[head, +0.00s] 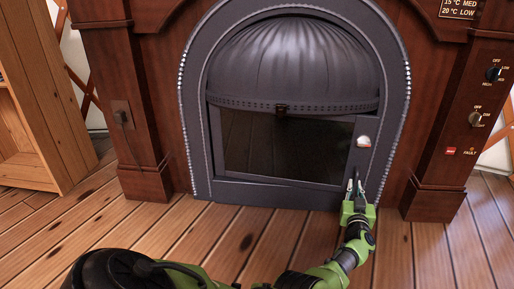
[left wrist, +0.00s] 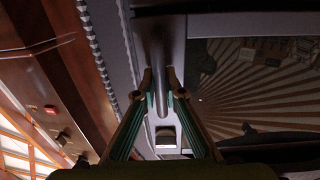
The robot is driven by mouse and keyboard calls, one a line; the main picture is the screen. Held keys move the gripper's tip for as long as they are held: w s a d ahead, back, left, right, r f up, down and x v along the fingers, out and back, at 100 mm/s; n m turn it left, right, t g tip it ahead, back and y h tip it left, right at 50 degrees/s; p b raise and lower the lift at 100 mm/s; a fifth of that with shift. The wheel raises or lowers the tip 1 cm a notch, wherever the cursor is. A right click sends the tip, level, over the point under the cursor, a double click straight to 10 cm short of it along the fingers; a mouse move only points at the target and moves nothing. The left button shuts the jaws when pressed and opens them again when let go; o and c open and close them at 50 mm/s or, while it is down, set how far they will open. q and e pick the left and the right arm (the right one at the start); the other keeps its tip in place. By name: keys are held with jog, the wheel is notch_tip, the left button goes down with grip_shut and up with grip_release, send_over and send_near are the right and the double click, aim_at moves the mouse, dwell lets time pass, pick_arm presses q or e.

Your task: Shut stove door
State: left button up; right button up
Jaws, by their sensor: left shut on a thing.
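The stove door (head: 275,145) is a dark framed panel with a glass pane, set low in the grey arched stove front (head: 196,130). It looks flush or nearly flush with the frame; I cannot tell whether it is fully shut. My left gripper (head: 354,180) is at the door's lower right edge. In the left wrist view, my left gripper (left wrist: 160,82) is shut on a dark upright bar, the door handle (left wrist: 162,55). In the head view the fingers mostly hide this handle. A small pale round fitting (head: 364,141) sits above the gripper. My right gripper is not in view.
Wooden pillars flank the stove; the right one carries knobs (head: 475,118) and a red switch (head: 450,151). A wooden shelf (head: 45,95) stands at the left. The plank floor (head: 110,215) in front is clear apart from my arm.

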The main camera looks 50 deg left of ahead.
pick_arm(q)
jog(key=shift+w+a+n+g+y+b, duration=0.25)
jog(key=shift+w+a+b, duration=0.4)
jog(key=shift+b, duration=0.45)
jog(key=shift+w+a+n+g+y+b, duration=0.15)
jog(key=shift+w+a+y+b, duration=0.2)
jog(key=shift+w+b, duration=0.6)
jog(key=shift+s+r, duration=0.1)
jog(key=shift+s, duration=0.05)
jog(key=o, duration=1.5)
